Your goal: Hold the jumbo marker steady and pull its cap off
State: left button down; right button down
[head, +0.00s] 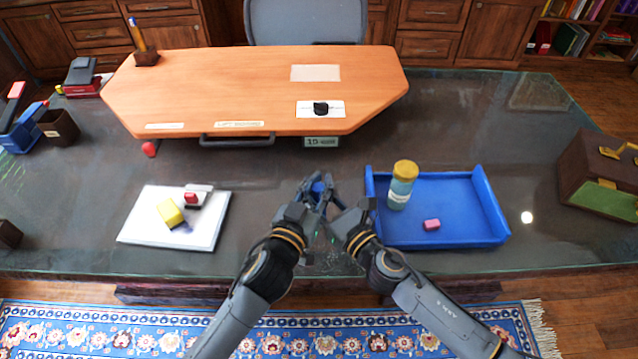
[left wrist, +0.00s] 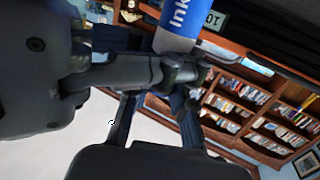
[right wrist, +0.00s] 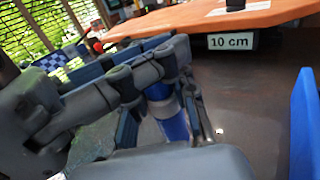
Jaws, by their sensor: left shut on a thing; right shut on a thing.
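The jumbo marker shows as a small blue patch (head: 319,186) between my grippers in the head view. In the left wrist view its blue printed section (left wrist: 182,17) and a pale section beside it stick out past the fingers. In the right wrist view a blue part (right wrist: 173,124) shows below a pale band. My left gripper (head: 316,191) is shut on the marker above the dark desktop. My right gripper (head: 338,203) is close beside it, also shut on the marker. Fingers hide much of the marker, and I cannot tell where the cap joins.
A blue tray (head: 497,217) at right holds a yellow-lidded jar (head: 401,186) and a pink block (head: 432,224). A white board (head: 138,222) at left carries a yellow block (head: 170,213). An orange raised board (head: 250,85) with a "10 cm" label stands behind the grippers.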

aim_at(318, 184)
pick_arm(q)
jog(key=shift+w+a+r, duration=0.1)
jog(key=shift+a+r, duration=0.05)
jog(key=shift+r, duration=0.35)
jog(key=shift+w+a+r, duration=0.1)
jog(key=shift+r, duration=0.4)
pick_arm(e)
jog(key=shift+w+d+f, duration=0.1)
jog(key=shift+d+f, duration=0.15)
jog(key=shift+d, duration=0.05)
pick_arm(q)
jog(key=shift+s+d+r, duration=0.1)
jog(key=shift+r, duration=0.1)
pick_arm(e)
jog(key=shift+a, duration=0.1)
pick_arm(q)
jog(key=shift+d+r, duration=0.15)
jog(key=shift+r, duration=1.75)
pick_arm(e)
jog(key=shift+a+r, duration=0.1)
jog(key=c, duration=1)
grip_release()
jog(key=shift+r, duration=0.1)
